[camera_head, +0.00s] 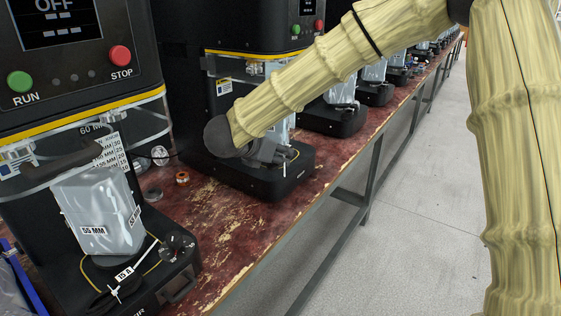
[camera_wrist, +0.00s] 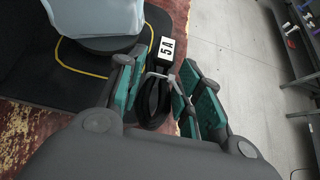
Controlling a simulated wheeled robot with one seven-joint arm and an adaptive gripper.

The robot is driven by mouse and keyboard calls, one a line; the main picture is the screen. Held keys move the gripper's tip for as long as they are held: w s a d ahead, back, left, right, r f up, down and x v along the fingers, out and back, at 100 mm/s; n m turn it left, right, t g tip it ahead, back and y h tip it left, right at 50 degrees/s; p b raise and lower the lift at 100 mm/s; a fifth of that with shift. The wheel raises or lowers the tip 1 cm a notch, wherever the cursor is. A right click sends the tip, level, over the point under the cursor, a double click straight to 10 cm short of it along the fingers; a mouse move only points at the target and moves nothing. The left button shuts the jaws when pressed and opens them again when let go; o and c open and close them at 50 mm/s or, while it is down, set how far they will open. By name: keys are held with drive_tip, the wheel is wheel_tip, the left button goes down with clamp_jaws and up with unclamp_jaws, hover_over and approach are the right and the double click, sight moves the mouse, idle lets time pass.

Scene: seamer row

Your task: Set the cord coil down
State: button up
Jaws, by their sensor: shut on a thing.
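The cord coil (camera_wrist: 153,100) is a dark looped cord with a white tie. It sits between the teal-lined fingers of my gripper (camera_wrist: 158,76) in the wrist view. My gripper is shut on it. A white "5 A" label (camera_wrist: 166,50) shows just beyond the coil. The coil is over or near the front edge of a black machine base (camera_wrist: 70,85); I cannot tell whether it touches it. In the head view my gripper (camera_head: 268,153) is at the second machine, partly hidden by my arm, and the coil is not clear there.
A worn red bench (camera_head: 225,220) carries a row of black seamer machines. The nearest machine (camera_head: 85,110) has a grey block (camera_head: 100,212) marked 55 MM and a "15 A" tag (camera_head: 124,274) at its base. Grey floor (camera_head: 410,220) is clear at right.

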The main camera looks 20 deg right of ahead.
drive_tip(key=shift+w+d, duration=0.65)
drive_tip(key=shift+w, duration=0.3)
drive_tip(key=shift+w+d+f+b, duration=0.1)
drive_tip(key=shift+w+f+b, duration=0.05)
drive_tip(key=shift+f, duration=0.8)
drive_tip(key=shift+w+d+f+b, duration=0.1)
drive_tip(key=shift+w+f+b, duration=0.05)
drive_tip(key=shift+f, duration=0.75)
drive_tip(key=shift+f, duration=0.1)
drive_tip(key=o, duration=1.2)
drive_tip(key=shift+o, duration=0.2)
drive_tip(key=shift+a, duration=0.1)
drive_tip(key=v, duration=0.7)
drive_tip(key=shift+s+a+r+p, duration=0.1)
drive_tip(key=shift+s+r+p, duration=0.1)
drive_tip(key=shift+p, duration=0.1)
